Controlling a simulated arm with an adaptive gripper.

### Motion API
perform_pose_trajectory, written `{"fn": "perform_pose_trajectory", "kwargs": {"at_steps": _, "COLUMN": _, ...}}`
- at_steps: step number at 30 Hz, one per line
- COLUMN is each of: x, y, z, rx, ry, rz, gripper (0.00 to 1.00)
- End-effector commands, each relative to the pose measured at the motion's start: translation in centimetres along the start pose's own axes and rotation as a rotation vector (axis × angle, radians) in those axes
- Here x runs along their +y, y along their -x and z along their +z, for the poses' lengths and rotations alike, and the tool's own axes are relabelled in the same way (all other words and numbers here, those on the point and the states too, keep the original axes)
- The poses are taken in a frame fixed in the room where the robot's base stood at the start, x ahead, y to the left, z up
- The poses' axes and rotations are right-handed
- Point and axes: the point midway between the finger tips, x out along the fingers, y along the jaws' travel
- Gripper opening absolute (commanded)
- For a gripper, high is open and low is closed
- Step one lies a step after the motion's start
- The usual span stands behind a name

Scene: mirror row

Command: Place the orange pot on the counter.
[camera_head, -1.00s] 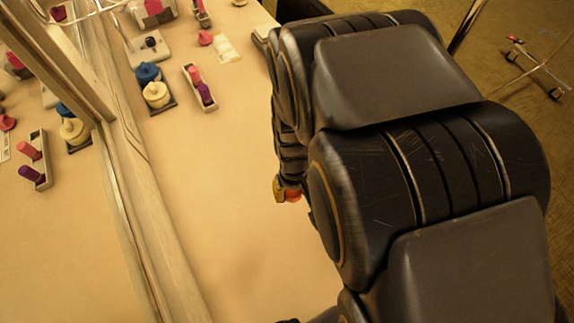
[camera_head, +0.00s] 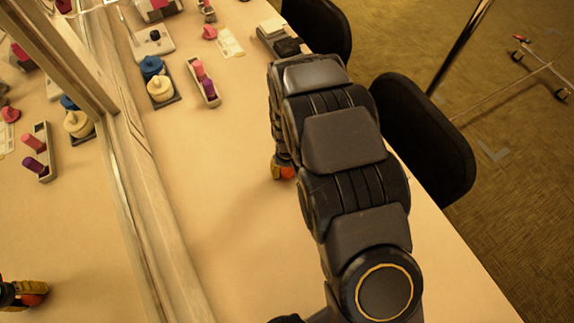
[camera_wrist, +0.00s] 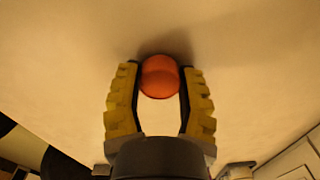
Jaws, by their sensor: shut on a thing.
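The orange pot (camera_wrist: 160,77) is small and round and sits between the yellow and black fingers of my gripper (camera_wrist: 160,90) in the wrist view. The fingers are shut on it from both sides. In the head view the pot (camera_head: 288,173) shows just below the gripper tip (camera_head: 278,168), mostly hidden by my arm. The pale counter (camera_head: 225,215) lies beneath and around it. A shadow lies on the surface by the pot in the wrist view. I cannot tell whether the pot touches the counter.
A mirror (camera_head: 60,220) runs along the left and reflects the gripper and the pot. Blue and cream pots (camera_head: 160,88) and a tray (camera_head: 207,95) with pink and purple pieces stand farther back. Black chairs (camera_head: 425,135) stand at the right edge. The counter's near middle is clear.

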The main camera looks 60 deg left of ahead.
Motion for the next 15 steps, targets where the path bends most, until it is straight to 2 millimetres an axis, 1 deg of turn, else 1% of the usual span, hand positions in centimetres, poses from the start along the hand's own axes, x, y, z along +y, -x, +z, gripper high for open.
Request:
{"fn": "perform_pose_trajectory", "kwargs": {"at_steps": 10, "x": 0.00, "y": -0.34, "z": -0.04, "rx": 0.001, "ry": 0.001, "rz": 0.000, "gripper": 0.06}}
{"fn": "perform_pose_trajectory", "kwargs": {"at_steps": 11, "x": 0.00, "y": -0.38, "z": -0.05, "rx": 0.001, "ry": 0.001, "rz": 0.000, "gripper": 0.43}}
{"fn": "perform_pose_trajectory", "kwargs": {"at_steps": 12, "x": 0.00, "y": -0.33, "z": -0.06, "rx": 0.002, "ry": 0.001, "rz": 0.000, "gripper": 0.60}}
{"fn": "perform_pose_trajectory", "kwargs": {"at_steps": 13, "x": 0.00, "y": -0.33, "z": -0.05, "rx": 0.002, "ry": 0.001, "rz": 0.000, "gripper": 0.63}}
{"fn": "perform_pose_trajectory", "kwargs": {"at_steps": 15, "x": 0.00, "y": -0.33, "z": -0.05, "rx": 0.001, "ry": 0.001, "rz": 0.000, "gripper": 0.63}}
